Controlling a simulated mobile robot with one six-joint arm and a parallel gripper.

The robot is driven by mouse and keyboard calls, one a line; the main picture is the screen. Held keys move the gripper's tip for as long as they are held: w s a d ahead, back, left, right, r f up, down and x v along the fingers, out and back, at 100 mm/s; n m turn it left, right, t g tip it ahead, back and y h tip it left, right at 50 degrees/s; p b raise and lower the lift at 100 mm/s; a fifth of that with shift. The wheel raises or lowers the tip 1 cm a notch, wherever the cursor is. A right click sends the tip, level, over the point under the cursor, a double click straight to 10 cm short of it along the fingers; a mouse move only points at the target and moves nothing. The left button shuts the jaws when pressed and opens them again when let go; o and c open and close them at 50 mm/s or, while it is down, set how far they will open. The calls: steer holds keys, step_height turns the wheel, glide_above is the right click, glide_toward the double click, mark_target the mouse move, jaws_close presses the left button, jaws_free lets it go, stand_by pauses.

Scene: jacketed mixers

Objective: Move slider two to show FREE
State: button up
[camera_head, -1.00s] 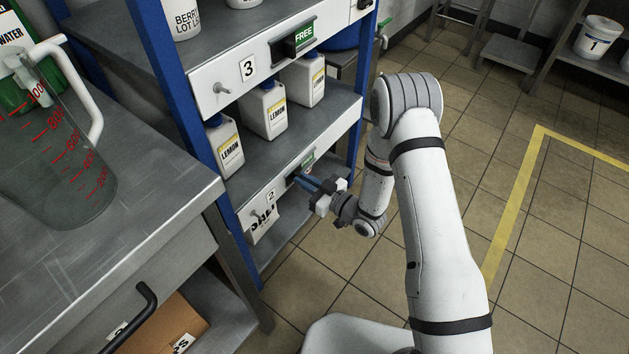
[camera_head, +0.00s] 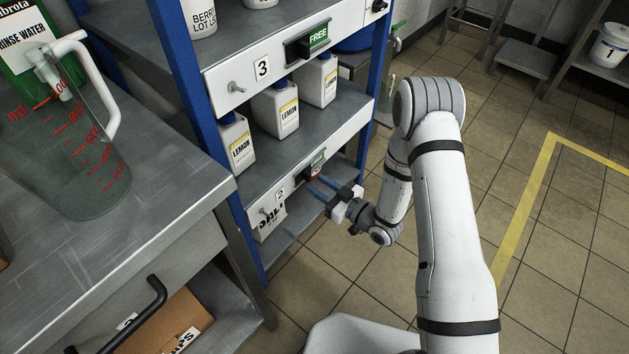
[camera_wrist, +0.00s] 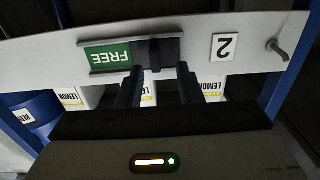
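Slider two's housing (camera_wrist: 105,57) is on the lower shelf's front strip, upside down in the wrist view. A green FREE label shows there, with the black slider knob (camera_wrist: 155,55) beside it, toward the number 2 plate (camera_wrist: 224,46). In the head view the slider's green label (camera_head: 318,162) is small, with a speck of red below it. My gripper (camera_wrist: 160,75) is open, its two fingers apart with the knob between their tips in the picture. I cannot tell whether they touch it. In the head view my gripper (camera_head: 316,188) is close in front of the strip.
Slider three (camera_head: 318,36) above also shows FREE. LEMON bottles (camera_head: 277,110) stand on the shelf between the strips. Blue posts (camera_head: 240,235) bound the rack. A steel bench with a measuring jug (camera_head: 85,150) is at left.

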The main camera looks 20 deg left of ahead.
steer(key=v, duration=0.5)
steer(key=shift+p, duration=0.35)
steer(key=w+d+r+m+t+h+p, duration=0.1)
steer(key=w+d+r+h+p, duration=0.25)
steer(key=r, duration=0.35)
steer(key=w+d+r+m+t+h+p, duration=0.1)
steer(key=w+d+r+h+p, duration=0.25)
steer(key=r, duration=0.45)
steer(key=w+d+r+m+h+p, duration=0.1)
steer(key=w+d+r+h+p, duration=0.2)
steer(key=d+r+p, duration=0.3)
steer(key=s+d+r+m+h+p, duration=0.2)
steer(key=d+r+h+p, duration=0.15)
steer(key=r, duration=0.45)
steer(key=s+d+r+m+h+p, duration=0.2)
steer(key=d+r, duration=0.3)
steer(key=r, duration=0.3)
steer(key=s+d+r+m+g+p, duration=0.1)
steer(key=s+r+m+g+p, duration=0.1)
steer(key=s+r, duration=0.4)
steer(key=s+d+r+m+g+p, duration=0.2)
steer(key=s+r, duration=0.4)
steer(key=s, duration=0.3)
steer(key=s+d+r+m+g+h+p, duration=0.1)
steer(key=s+r+m+g+p, duration=0.1)
steer(key=s+r+p, duration=0.2)
steer(key=s+r, duration=0.2)
steer(key=s, duration=0.1)
steer(key=shift+s+d+m+p, duration=0.3)
steer(key=shift+d+p, duration=0.05)
